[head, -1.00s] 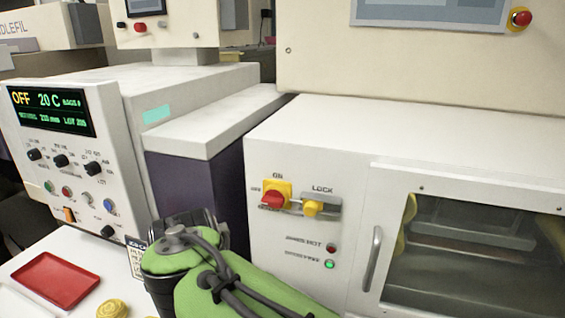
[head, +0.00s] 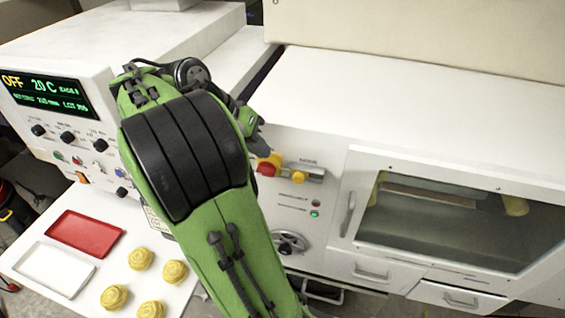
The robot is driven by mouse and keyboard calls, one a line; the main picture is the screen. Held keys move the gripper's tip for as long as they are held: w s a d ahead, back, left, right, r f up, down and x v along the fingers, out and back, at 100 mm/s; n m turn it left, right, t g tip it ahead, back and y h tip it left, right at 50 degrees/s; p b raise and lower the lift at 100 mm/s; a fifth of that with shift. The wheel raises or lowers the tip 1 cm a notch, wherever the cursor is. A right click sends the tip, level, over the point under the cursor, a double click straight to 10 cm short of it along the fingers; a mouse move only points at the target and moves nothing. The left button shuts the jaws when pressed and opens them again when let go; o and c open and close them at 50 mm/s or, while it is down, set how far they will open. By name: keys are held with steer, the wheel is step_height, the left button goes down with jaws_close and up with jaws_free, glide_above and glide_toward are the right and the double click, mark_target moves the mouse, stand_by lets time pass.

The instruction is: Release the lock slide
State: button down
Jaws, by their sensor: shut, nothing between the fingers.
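The lock slide is a yellow knob (head: 299,176) on a grey plate (head: 316,175) on the white cabinet's front. The knob sits toward the plate's left end. Just left of it is a red and yellow rotary switch (head: 267,167), partly covered from the left by my arm. My gripper (head: 258,134) is a dark tip just above and left of the switch, mostly hidden behind my green wrist. It is shut and empty. I cannot tell whether it touches the switch; it is apart from the yellow knob.
A black round dial (head: 289,243) sits below. At left are a control panel (head: 62,130), a red tray (head: 86,233), a white tray (head: 54,270) and several yellow rolls (head: 141,259).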

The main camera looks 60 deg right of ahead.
mark_target(300, 176)
steer(key=shift+f, duration=0.1)
steer(key=b+x, duration=0.4)
steer(key=x, duration=0.6)
steer(key=s, duration=0.3)
steer(key=shift+s+d+b, duration=0.2)
steer(key=shift+b, duration=0.2)
steer(key=shift+w, duration=0.15)
